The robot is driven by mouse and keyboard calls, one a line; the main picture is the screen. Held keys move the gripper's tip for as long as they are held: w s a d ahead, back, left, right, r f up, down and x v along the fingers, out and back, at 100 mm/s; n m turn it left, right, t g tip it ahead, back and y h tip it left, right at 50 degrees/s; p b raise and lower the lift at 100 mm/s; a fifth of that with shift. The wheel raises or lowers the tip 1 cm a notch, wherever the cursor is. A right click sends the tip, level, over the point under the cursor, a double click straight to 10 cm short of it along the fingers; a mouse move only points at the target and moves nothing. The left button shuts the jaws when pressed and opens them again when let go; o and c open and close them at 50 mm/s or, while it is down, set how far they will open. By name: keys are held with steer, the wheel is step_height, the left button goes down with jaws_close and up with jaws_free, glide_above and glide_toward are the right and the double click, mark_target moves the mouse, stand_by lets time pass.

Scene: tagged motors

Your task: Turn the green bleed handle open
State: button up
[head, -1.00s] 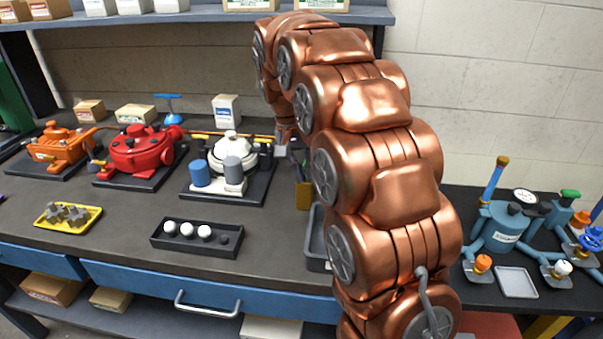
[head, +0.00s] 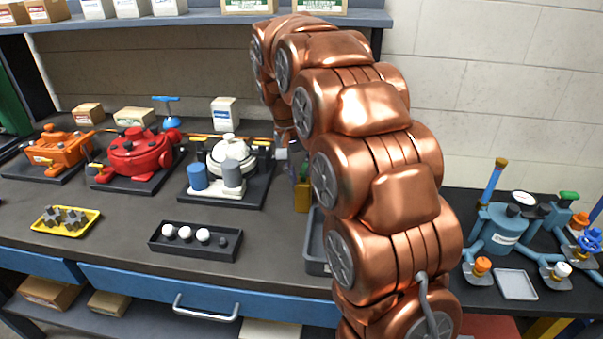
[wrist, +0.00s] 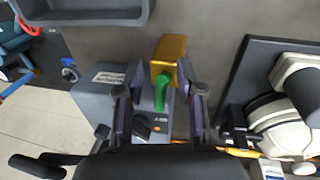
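In the wrist view an elongated green handle (wrist: 160,92) stands beside a yellow block (wrist: 170,55). My gripper (wrist: 160,82) is open, with one finger on each side of the green handle; contact with it cannot be made out. In the head view a green-topped part (head: 569,196) sits on the blue pump assembly (head: 497,232) at the right. Which green part is the bleed handle is not marked. My arm hides most of my gripper in the head view.
A white pump (head: 224,152), a red pump (head: 138,155) and an orange one (head: 58,148) stand on the bench at left. A black tray (head: 196,252) holds white balls. A yellow tray (head: 66,218) lies at far left. The shelf (head: 190,19) runs above.

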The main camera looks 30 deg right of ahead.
step_height(320, 180, up, 7)
steer(key=a, duration=0.1)
steer(key=shift+w+a+r, duration=0.15)
steer(key=shift+w, duration=0.25)
stand_by(0.4)
steer(key=shift+o, duration=0.2)
